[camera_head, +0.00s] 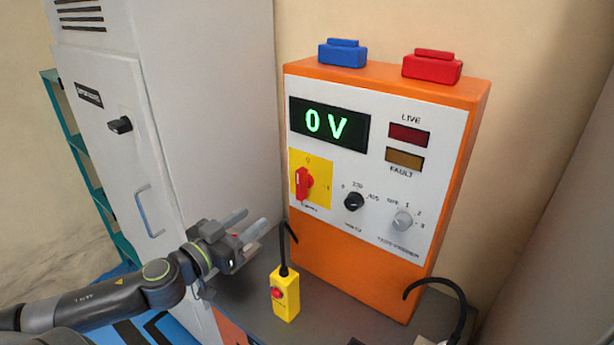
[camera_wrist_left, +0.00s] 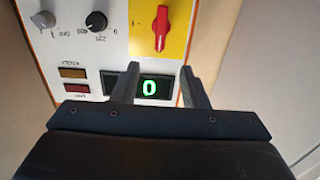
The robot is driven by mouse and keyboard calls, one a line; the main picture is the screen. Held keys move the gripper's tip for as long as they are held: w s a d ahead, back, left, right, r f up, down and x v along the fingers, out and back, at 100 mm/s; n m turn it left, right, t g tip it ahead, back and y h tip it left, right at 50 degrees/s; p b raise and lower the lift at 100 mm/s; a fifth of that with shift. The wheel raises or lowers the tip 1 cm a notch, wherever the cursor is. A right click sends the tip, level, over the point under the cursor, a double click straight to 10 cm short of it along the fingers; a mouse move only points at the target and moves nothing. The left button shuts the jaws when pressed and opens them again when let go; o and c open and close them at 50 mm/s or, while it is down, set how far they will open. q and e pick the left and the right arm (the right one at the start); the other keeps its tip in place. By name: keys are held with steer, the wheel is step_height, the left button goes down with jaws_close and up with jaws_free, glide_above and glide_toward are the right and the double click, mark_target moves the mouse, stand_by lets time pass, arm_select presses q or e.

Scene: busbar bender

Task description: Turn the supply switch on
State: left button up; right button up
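The supply switch (camera_head: 304,183) is a red rotary handle on a yellow plate, at the left of the orange box's white front panel. Its handle stands upright, in line with the 0 mark above it; a 1 mark is to the right. The green display (camera_head: 330,124) reads 0 V. My left gripper (camera_head: 255,218) is open and empty, left of and lower than the switch, apart from it. In the left wrist view the panel is upside down; the switch (camera_wrist_left: 161,28) lies beyond the open fingertips (camera_wrist_left: 158,70). My right gripper is not in view.
A black knob (camera_head: 354,201) and a grey knob (camera_head: 402,221) sit right of the switch. The LIVE lamp (camera_head: 408,135) and FAULT lamp (camera_head: 404,159) look dark. A yellow pendant (camera_head: 285,293) with a red button stands in front of the box. A grey cabinet (camera_head: 190,100) is at left.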

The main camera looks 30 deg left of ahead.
arm_select(q)
steer(key=b, duration=0.2)
glide_toward(298, 184)
steer(key=w, duration=0.6)
steer(key=w+d, duration=0.1)
steer(key=w, duration=0.2)
steer(key=shift+w, duration=0.35)
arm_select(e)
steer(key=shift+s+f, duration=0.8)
arm_select(q)
jaws_close()
